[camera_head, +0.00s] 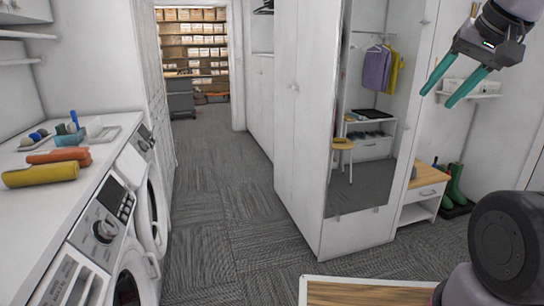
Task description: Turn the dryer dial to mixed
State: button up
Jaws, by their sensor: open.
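Two white front-loading machines stand in a row under the counter at the left. The farther machine (133,165) has a smaller dark control panel (146,137). I cannot tell which one is the dryer, and the dial markings are too small to read. My gripper (437,98) is at the upper right, with its two teal fingers apart and nothing between them. It is far to the right of both machines and touches nothing.
The white counter (25,220) holds rolled yellow (40,175) and orange towels (58,156) and a tray of small items. A mirrored wardrobe (305,120) stands in the middle. Grey carpet (215,215) is clear between it and the machines. A wood-topped surface (365,292) is in front.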

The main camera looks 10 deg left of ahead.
aim_at(144, 144)
jog(key=i+u, duration=0.3)
jog(key=i, duration=0.25)
jog(key=i+l+u, duration=0.1)
jog(key=i+u, duration=0.2)
jog(key=i, duration=0.25)
jog(key=i+l+u, duration=0.3)
jog(key=i, duration=0.25)
jog(key=i+j+u, duration=0.2)
jog(key=i+u, duration=0.9)
jog(key=i, duration=0.2)
